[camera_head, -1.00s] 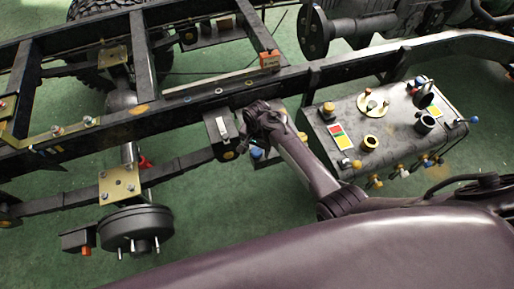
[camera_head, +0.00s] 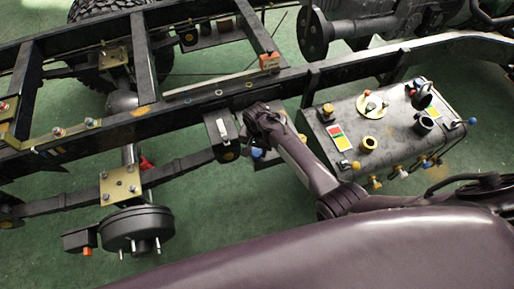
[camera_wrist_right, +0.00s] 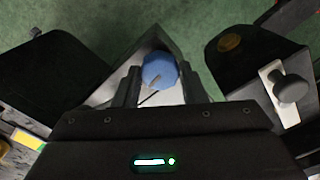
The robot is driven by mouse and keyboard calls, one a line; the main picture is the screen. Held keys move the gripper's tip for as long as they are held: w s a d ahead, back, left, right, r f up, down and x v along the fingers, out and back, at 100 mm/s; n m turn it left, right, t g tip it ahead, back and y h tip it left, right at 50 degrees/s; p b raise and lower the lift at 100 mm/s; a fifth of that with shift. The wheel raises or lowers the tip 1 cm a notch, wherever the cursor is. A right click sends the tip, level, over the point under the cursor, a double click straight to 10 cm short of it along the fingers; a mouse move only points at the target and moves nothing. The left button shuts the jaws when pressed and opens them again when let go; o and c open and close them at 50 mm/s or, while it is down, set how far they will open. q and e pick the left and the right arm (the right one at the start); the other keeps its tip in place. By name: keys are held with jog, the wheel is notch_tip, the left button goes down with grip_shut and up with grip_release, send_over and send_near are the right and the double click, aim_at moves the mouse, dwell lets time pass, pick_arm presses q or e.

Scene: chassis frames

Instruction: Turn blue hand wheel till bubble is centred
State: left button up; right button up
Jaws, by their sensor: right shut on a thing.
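The blue hand wheel (camera_wrist_right: 160,70) is a round knob with a dark pointer mark across its face. It sits between the two fingers of my right gripper (camera_wrist_right: 160,88) in the right wrist view, and the gripper is shut on it. In the head view, my right gripper (camera_head: 260,138) points down beside the chassis rail, and a small blue part of the wheel (camera_head: 257,153) shows below it. I cannot make out a bubble in either view. My left gripper is not in view.
A grey box (camera_head: 385,125) with knobs and fittings stands right of my gripper. The black chassis rail (camera_head: 190,108) runs behind it. A dark bracket with a light plate (camera_head: 222,127) is close on the left. Green floor (camera_head: 220,210) lies open in front.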

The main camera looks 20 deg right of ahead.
jog(key=n+p, duration=0.1)
jog(key=n, duration=0.1)
jog(key=shift+r+n, duration=0.15)
jog(key=shift+n, duration=0.15)
jog(key=n+p, duration=0.1)
jog(key=n, duration=0.2)
jog(key=shift+n+p, duration=0.3)
jog(key=shift+n, duration=0.1)
jog(key=n, duration=0.3)
jog(key=shift+p, duration=0.35)
jog(key=shift+n, duration=1.8)
jog(key=o, duration=1)
